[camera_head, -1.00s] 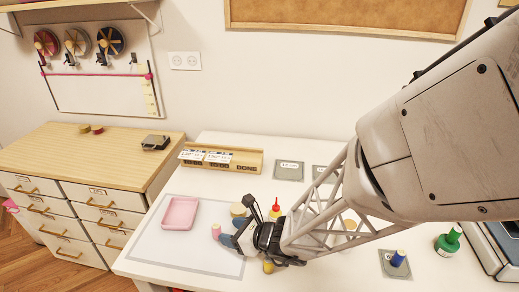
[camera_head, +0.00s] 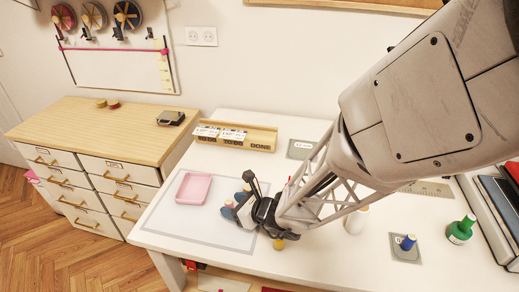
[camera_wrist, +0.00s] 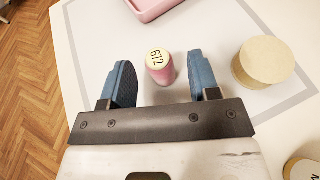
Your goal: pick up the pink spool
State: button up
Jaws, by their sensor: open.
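The pink spool (camera_wrist: 161,68) stands in the wrist view with a pale top marked 672. My gripper (camera_wrist: 158,78) is open, with one blue finger to the left of the spool and one to the right. Gaps show on both sides, so neither finger appears to touch it. In the head view my gripper (camera_head: 235,204) is low over the table beside the pink tray (camera_head: 180,198). There the spool (camera_head: 229,203) is mostly hidden by my fingers and only a small pink patch shows.
A beige cylinder (camera_wrist: 263,63) stands close to the right finger. Another yellowish round item (camera_wrist: 302,169) is at the lower right. A green bottle (camera_head: 460,231) and a blue spool (camera_head: 408,242) stand farther right.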

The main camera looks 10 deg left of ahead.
jog(key=shift+x, duration=1.15)
jog(key=c, duration=1)
jog(key=shift+r, duration=0.1)
notch_tip(320, 180, up, 10)
dwell(0.4)
